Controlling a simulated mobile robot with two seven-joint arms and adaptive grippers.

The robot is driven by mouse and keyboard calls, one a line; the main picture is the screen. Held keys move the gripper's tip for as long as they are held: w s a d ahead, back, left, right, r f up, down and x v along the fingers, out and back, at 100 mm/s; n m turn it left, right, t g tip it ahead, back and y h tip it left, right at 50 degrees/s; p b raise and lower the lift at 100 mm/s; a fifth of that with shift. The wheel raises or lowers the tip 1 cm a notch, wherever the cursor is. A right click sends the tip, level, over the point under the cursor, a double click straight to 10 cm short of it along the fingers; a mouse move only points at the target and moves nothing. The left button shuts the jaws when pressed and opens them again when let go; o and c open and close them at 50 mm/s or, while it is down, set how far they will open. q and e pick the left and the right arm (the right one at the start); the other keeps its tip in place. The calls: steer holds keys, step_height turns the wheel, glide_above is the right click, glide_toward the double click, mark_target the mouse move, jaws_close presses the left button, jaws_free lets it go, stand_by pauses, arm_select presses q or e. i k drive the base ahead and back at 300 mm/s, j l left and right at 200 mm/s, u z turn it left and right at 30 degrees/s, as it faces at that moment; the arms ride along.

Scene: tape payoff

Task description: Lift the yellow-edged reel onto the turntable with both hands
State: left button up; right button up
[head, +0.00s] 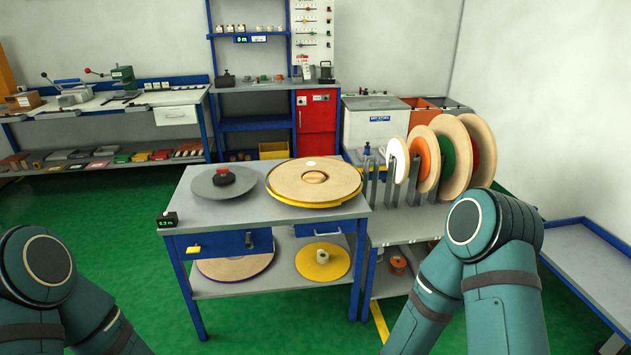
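A large wooden reel (290,180) with a yellow edge lies flat on the right part of the grey-topped table, close to its right edge. It has a round hub in the middle and a small white spot near its far side. A flat grey disc (206,185), which looks like the turntable, sits to its left on the same table. A dark block with a red top (224,175) stands on the disc's middle. Links of both my arms show at the lower left and right, but neither gripper is in the picture.
The table's lower shelf (290,285) holds a yellow disc (309,266) and a purple-edged wooden reel (225,268). A rack at right holds several upright reels (477,150). A small black display (168,219) sits at the table's front left corner. Green floor is clear to the left.

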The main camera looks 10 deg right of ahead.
mark_target(223, 180)
steer(key=i+l, duration=0.3)
steer(key=i, duration=0.15)
steer(key=i+l, duration=0.35)
steer(key=i, duration=0.15)
steer(key=i+l, duration=0.3)
steer(key=i, duration=0.15)
